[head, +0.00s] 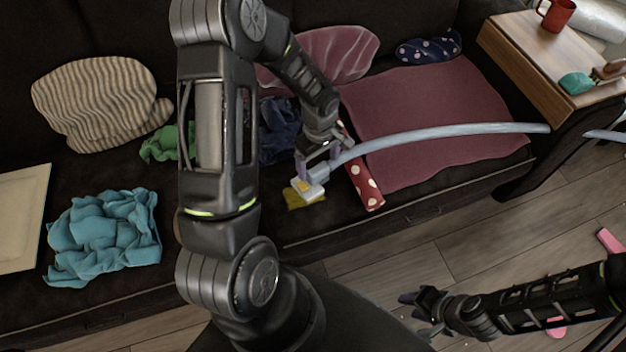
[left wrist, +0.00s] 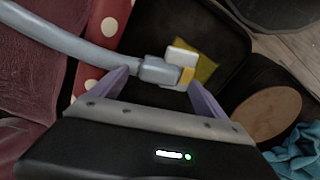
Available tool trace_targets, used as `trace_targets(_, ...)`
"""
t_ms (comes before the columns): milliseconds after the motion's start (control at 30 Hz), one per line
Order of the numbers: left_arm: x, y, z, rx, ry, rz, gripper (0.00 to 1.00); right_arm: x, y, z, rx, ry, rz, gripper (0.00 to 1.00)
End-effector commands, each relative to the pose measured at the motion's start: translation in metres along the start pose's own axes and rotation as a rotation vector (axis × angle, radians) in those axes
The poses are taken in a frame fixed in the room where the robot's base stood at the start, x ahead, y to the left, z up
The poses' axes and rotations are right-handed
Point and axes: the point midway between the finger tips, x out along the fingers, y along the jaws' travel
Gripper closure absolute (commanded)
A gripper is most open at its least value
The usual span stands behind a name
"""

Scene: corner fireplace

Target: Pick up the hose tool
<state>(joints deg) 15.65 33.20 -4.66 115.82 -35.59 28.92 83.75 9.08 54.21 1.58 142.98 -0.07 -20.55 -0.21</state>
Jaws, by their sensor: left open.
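The hose tool (head: 312,186) has a light grey-blue head with a yellow part, at the end of a long pale hose (head: 440,134). It is at the front of the dark sofa. My left gripper (head: 318,160) is open right at the tool, its purple fingers on either side of the neck. In the left wrist view the tool head (left wrist: 160,71) shows between and just beyond the open fingertips (left wrist: 160,80). I cannot tell whether the fingers touch it. My right gripper (head: 425,308) is at the lower right over the floor, away from the tool; its finger opening is unclear.
A red polka-dot item (head: 365,184) and a yellow cloth (head: 304,198) lie close to the tool. A mauve blanket (head: 430,110) covers the right seat. A teal cloth (head: 105,236) lies left. A wooden armrest tray (head: 525,55) holds a red mug (head: 556,14). Floor lies in front.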

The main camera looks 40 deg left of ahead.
Motion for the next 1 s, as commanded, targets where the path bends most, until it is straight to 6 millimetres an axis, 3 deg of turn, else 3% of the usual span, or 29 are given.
trace_targets(100, 0.021, -0.001, 0.0, 0.001, -0.002, -0.003, 0.15, 0.003, 0.001, 0.0, 0.0, 0.0, 0.0, 0.64)
trace_targets(267, 0.034, 0.0, -0.001, 0.001, -0.001, 0.0, 0.15, 0.004, 0.002, 0.0, 0.0, 0.0, 0.0, 0.64)
trace_targets(867, 0.034, 0.0, -0.001, 0.001, 0.0, 0.0, 0.15, 0.004, 0.002, 0.0, 0.0, 0.0, 0.0, 0.64)
trace_targets(1000, 0.034, 0.0, -0.001, 0.001, 0.0, 0.0, 0.26, 0.004, 0.002, 0.0, 0.0, 0.0, 0.0, 0.64)
